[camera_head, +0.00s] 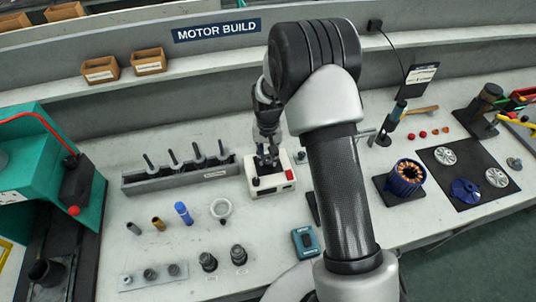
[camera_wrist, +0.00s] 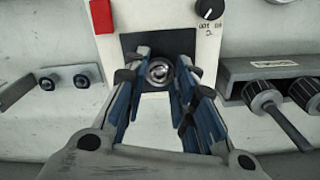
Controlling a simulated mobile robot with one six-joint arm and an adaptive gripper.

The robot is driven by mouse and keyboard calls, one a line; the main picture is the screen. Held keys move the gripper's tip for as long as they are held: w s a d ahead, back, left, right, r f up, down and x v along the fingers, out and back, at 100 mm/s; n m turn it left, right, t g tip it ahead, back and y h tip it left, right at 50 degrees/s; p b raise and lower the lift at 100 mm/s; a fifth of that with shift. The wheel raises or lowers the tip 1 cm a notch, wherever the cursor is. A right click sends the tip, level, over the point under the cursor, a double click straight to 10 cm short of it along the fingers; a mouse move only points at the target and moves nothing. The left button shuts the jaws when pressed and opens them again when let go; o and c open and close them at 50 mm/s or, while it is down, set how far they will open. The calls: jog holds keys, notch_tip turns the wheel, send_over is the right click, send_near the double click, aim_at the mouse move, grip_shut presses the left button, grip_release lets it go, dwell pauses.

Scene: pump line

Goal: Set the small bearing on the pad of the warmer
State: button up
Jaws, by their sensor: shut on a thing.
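The warmer (camera_head: 284,187) is a white box with a red switch, a dark knob and a black pad on top. In the wrist view the warmer (camera_wrist: 182,17) shows its black pad (camera_wrist: 128,42) under and around my fingertips. The small bearing (camera_wrist: 160,71) is a small metal ring between my fingers, seen over the pad. My gripper (camera_wrist: 160,68) is shut on it; in the head view my gripper (camera_head: 267,160) points down over the warmer. I cannot tell whether the bearing touches the pad. In the head view my fingers hide the bearing.
A copper-wound stator (camera_head: 406,177) stands to the right. My arm hides part of the bench.

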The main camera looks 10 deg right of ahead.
jog(key=o, duration=0.9)
jog(key=shift+o, duration=0.4)
jog(key=shift+o, duration=0.8)
jog(key=shift+r, duration=0.1)
jog(key=shift+r+p, duration=2)
jog(key=shift+r, duration=0.95)
